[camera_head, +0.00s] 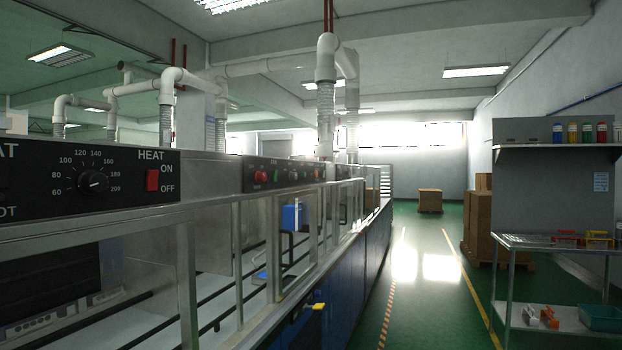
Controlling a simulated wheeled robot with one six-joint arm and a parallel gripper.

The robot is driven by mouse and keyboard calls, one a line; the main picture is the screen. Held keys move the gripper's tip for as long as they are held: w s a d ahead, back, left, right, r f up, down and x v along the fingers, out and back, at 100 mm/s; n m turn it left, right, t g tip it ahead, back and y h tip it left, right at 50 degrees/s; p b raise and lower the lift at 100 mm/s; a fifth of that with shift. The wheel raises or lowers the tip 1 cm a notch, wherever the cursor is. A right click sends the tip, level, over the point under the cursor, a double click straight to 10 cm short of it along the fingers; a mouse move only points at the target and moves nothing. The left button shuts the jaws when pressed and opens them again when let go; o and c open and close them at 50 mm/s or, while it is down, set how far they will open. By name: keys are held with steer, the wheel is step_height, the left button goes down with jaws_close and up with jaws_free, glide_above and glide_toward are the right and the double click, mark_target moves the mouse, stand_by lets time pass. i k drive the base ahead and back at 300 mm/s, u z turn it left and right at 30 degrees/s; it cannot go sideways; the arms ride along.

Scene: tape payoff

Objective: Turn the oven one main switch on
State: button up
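A black control panel (120,193) fills the near left, on the front of a long metal and glass machine. It carries a red rocker switch (152,180) under the word HEAT, with ON printed above OFF. Which way the rocker is pressed is too small to tell. A second panel (285,174) farther along has a red round knob (261,176) and smaller controls. No readable label says oven one or main switch. My gripper is not in view.
Metal frames and glass panes line the machine front, above blue cabinet doors (345,285). A green floor aisle (420,310) runs clear to the right. A metal cart (560,243) with trays and cardboard boxes (478,230) stand on the aisle's right side.

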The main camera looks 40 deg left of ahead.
mark_target(259, 177)
steer(key=u, duration=0.05)
steer(key=i, duration=0.65)
steer(key=u, duration=0.85)
steer(key=i, duration=0.55)
steer(key=u, duration=0.55)
